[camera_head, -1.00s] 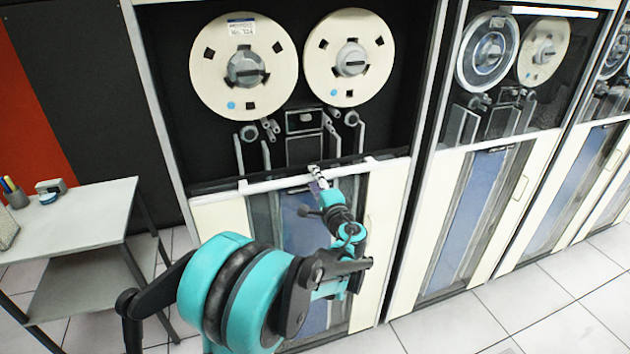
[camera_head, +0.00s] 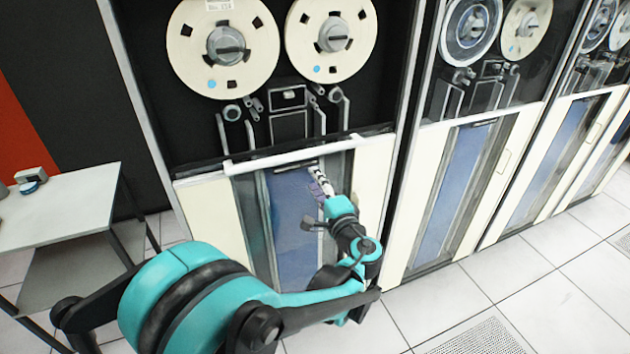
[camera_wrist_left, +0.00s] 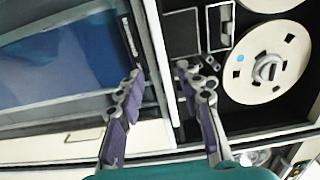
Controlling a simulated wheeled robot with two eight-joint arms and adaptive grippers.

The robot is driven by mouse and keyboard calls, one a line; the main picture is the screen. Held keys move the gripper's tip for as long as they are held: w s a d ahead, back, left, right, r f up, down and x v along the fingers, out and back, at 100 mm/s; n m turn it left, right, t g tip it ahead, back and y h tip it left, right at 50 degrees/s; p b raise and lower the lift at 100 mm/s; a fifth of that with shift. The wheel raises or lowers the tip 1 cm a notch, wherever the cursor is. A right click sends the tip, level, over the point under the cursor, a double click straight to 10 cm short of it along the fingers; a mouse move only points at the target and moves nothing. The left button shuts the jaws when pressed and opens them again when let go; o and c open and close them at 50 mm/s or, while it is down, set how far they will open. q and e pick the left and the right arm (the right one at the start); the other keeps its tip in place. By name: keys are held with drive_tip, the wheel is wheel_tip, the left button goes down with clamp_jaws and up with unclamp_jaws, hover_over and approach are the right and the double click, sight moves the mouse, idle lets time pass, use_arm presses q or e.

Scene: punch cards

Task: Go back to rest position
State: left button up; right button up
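My left arm, teal and black, comes in from the lower left in the head view. Its left gripper (camera_head: 317,180) is in front of the lower panel of the nearest tape cabinet (camera_head: 212,212), just below the pale horizontal bar (camera_head: 270,157). In the left wrist view the two purple-grey fingers (camera_wrist_left: 160,84) stand well apart with nothing between them. The cabinet's pale edge strip runs behind the gap between them. I cannot tell whether a fingertip touches the cabinet. My right gripper is not in view.
Two cream tape reels (camera_head: 222,48) are above the bar. More tape cabinets (camera_head: 460,190) stand in a row at the right. Tiled floor (camera_head: 470,285) is clear at the lower right.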

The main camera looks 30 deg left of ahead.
use_arm(q)
drive_tip(key=s+d+f+n+g+h, duration=0.2)
drive_tip(key=s+f+n+g+h, duration=0.2)
drive_tip(key=s+f+h, duration=0.6)
drive_tip(key=s+d+f+n+h, duration=0.1)
drive_tip(key=s+d+n+h, duration=0.2)
drive_tip(key=s+d, duration=0.7)
drive_tip(key=shift+s+d+f+n+h, duration=0.3)
drive_tip(key=shift+s+f+n+h, duration=0.1)
drive_tip(key=shift+s+n, duration=0.15)
drive_tip(key=shift+a, duration=0.1)
